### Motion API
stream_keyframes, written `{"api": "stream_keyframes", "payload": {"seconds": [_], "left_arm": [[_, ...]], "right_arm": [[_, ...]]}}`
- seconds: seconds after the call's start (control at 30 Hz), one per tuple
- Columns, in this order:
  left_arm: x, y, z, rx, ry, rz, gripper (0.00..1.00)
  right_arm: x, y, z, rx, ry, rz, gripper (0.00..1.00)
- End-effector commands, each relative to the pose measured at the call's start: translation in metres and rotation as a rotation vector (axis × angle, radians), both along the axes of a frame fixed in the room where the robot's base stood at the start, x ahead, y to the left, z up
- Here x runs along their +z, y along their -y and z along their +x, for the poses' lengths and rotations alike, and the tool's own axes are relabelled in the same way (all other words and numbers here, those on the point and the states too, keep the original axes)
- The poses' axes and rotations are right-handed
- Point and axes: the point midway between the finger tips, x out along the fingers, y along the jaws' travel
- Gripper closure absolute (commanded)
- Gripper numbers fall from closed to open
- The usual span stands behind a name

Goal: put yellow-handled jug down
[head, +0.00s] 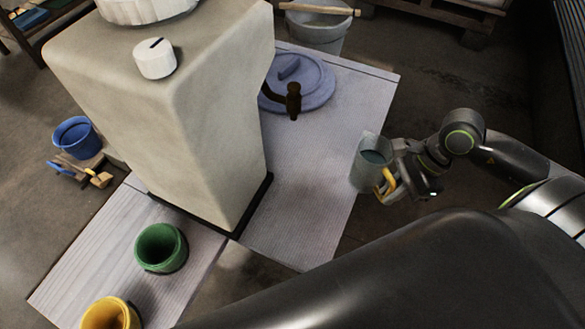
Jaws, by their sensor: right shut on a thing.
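The yellow-handled jug (369,165) is a pale, see-through vessel with grey-blue contents. It is at the right of the head view, roughly upright, over or just past the right edge of the light ribbed board (303,190). Its yellow handle (386,184) faces my right gripper (390,181). My right gripper is shut on the jug at the handle side, and its fingertips are partly hidden there. I cannot tell the jug's exact height above the board. My left gripper is not in view.
A large beige block (170,110) fills the left middle. Green (161,248) and yellow (108,314) pots stand at front left. The board's right middle is clear.

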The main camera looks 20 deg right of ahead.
Motion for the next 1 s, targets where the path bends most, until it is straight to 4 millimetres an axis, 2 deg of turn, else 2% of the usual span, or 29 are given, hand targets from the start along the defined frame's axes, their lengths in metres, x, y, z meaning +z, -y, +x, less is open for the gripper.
{"api": "stream_keyframes", "payload": {"seconds": [0.1,0.27,0.7,1.0], "left_arm": [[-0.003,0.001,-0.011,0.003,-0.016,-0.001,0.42],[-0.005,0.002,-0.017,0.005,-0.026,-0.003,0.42],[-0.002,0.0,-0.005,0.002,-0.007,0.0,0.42],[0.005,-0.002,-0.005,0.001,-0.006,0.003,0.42]], "right_arm": [[0.001,0.003,-0.007,-0.012,-0.005,0.002,1.0],[0.002,0.0,-0.007,-0.02,-0.004,0.01,1.0],[0.004,-0.033,0.031,-0.021,0.001,0.015,1.0],[0.005,-0.058,0.058,-0.021,-0.003,0.015,1.0]]}}
